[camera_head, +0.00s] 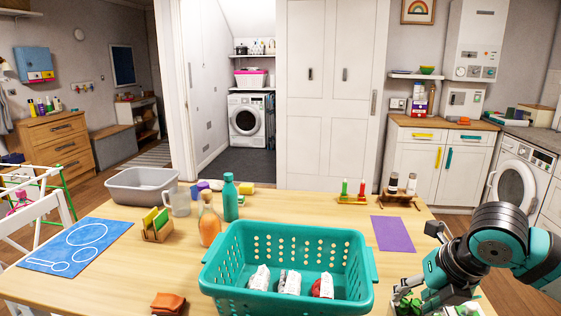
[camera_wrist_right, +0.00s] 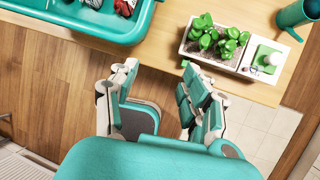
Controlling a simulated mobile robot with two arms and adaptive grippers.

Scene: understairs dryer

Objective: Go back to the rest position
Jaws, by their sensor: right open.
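My right gripper (camera_wrist_right: 158,88) is open and empty in the right wrist view. Its fingers stand apart over the wooden floor, beside the table's edge. In the head view the right gripper (camera_head: 443,287) hangs at the table's right front corner, right of the teal basket and apart from it. The arm partly hides its fingers there. My left gripper is in neither view.
A teal basket (camera_head: 286,236) with three white and red bundles stands on the wooden table (camera_head: 340,205). A green plant in a tray (camera_wrist_right: 215,38) sits at the table edge close to the right gripper. Floor (camera_wrist_right: 55,95) below is clear.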

